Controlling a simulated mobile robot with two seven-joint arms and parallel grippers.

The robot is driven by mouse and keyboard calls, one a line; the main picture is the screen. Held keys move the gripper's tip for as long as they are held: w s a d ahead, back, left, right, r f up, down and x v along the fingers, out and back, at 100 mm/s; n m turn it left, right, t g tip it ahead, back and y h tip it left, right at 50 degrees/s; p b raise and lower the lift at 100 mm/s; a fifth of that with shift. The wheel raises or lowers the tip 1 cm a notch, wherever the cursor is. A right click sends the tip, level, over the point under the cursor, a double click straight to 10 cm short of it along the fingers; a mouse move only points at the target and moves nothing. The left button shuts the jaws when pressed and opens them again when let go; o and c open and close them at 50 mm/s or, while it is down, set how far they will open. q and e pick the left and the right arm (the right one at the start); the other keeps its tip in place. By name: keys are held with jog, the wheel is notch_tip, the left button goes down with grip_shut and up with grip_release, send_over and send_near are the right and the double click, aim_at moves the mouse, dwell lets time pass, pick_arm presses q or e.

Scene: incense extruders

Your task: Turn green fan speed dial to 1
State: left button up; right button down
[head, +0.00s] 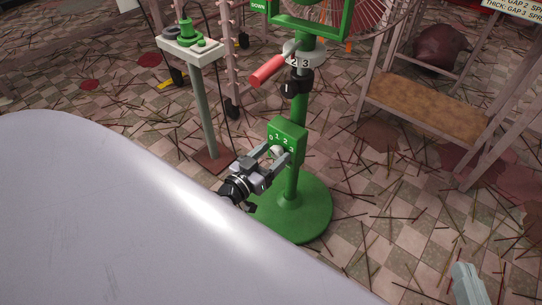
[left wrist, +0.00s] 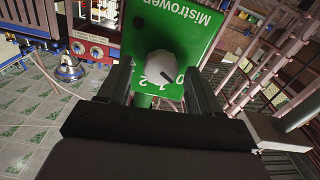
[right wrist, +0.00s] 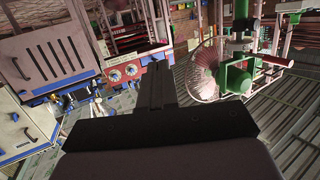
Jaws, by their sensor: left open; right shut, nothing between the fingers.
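The green fan's speed box (head: 290,132) sits on the fan's green post, with white numbers on its face. Its pale round dial (head: 277,150) is on the front, and my left gripper (head: 275,152) is at it with open fingers. In the left wrist view the dial (left wrist: 166,66) lies between and beyond the two fingers; contact cannot be told. The dial has a dark pointer line, and the numbers 0, 1 and 2 show upside down close to it. Which number the pointer marks is unclear. My right gripper (right wrist: 157,82) is shut and empty, away from the fan.
The fan's round green base (head: 295,215) stands on a checkered floor strewn with sticks. A pale smooth surface (head: 130,210) fills the lower left. A stand with a green-topped plate (head: 190,48) is at left, and a wooden shelf rack (head: 425,100) at right.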

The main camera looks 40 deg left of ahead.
pick_arm(q)
jog(key=c, duration=1)
jog(key=shift+c, duration=0.2)
